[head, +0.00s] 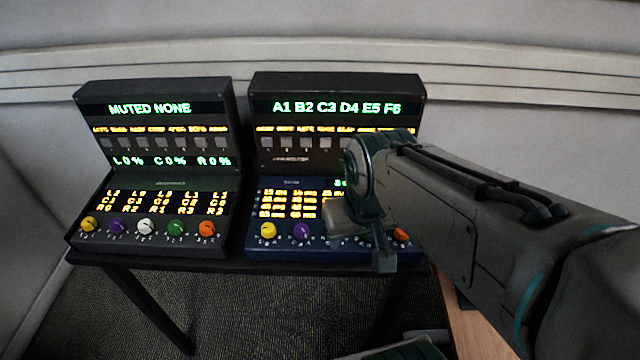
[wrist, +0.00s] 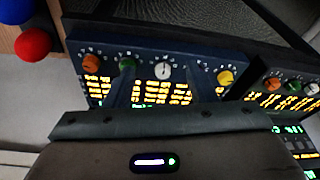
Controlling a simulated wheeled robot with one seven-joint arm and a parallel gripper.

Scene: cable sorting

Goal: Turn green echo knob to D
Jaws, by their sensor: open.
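The blue-panelled right console (head: 283,187) has a knob row; its green knob (wrist: 127,63) shows in the wrist view between orange and white knobs. In the head view my gripper hides it. The left console (head: 84,250) has another green knob (head: 176,228). The labels are too small to read which one is echo. My gripper (head: 362,250) is open at the right console's knob row. In the wrist view one fingertip overlaps the green knob and the other is near the purple knob, with the white knob (wrist: 163,70) between them. Contact cannot be told.
The right console also has yellow (head: 268,230), purple (head: 302,231) and orange (head: 401,234) knobs. Both consoles stand on a dark table (head: 150,280). A red ball (wrist: 35,43) and a blue ball (wrist: 12,10) are at the wrist view's upper left. The floor in front is clear.

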